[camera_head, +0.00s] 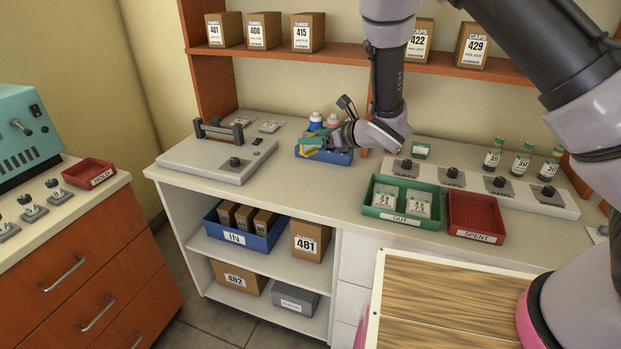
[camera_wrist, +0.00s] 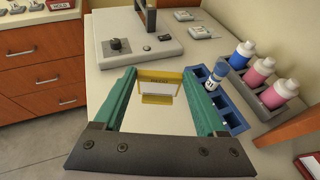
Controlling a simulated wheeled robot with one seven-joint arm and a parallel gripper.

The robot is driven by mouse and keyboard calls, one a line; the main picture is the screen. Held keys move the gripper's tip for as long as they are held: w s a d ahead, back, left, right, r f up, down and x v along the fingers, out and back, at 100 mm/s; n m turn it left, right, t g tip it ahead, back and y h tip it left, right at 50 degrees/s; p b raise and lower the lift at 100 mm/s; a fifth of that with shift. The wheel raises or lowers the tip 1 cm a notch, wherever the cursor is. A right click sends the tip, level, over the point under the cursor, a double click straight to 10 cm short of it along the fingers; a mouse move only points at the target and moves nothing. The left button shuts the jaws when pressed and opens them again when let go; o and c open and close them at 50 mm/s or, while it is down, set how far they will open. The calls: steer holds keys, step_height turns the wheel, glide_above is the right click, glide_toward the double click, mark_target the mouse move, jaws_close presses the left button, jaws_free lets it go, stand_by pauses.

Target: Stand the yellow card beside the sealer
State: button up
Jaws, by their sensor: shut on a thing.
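The yellow card (camera_wrist: 160,78) spans the gap between my two green fingertips in the wrist view. In the head view my gripper (camera_head: 323,143) is over the counter, near the blue rack, and only a bit of yellow shows beside the fingers. The sealer, a flat grey unit with a dark bar and a black knob (camera_head: 217,152), is on the counter to its left. It also shows in the wrist view (camera_wrist: 137,45).
A blue rack (camera_wrist: 238,121) with a blue-capped vial is right of my fingers, and a grey holder (camera_wrist: 270,97) of bottles is beyond it. Two small pale packets (camera_head: 270,127) lie behind the sealer. A green OUT tray (camera_head: 400,218) and red SPENT tray (camera_head: 477,214) stand to the right.

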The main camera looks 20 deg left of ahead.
step_height(320, 180, down, 10)
steer(key=shift+r, duration=0.25)
steer(key=shift+f, duration=0.1)
steer(key=o, duration=1.3)
steer(key=shift+c, duration=0.2)
steer(key=shift+s+d+r, duration=0.1)
steer(key=shift+d+r, duration=0.2)
steer(key=shift+d, duration=0.05)
steer(key=v, duration=1.1)
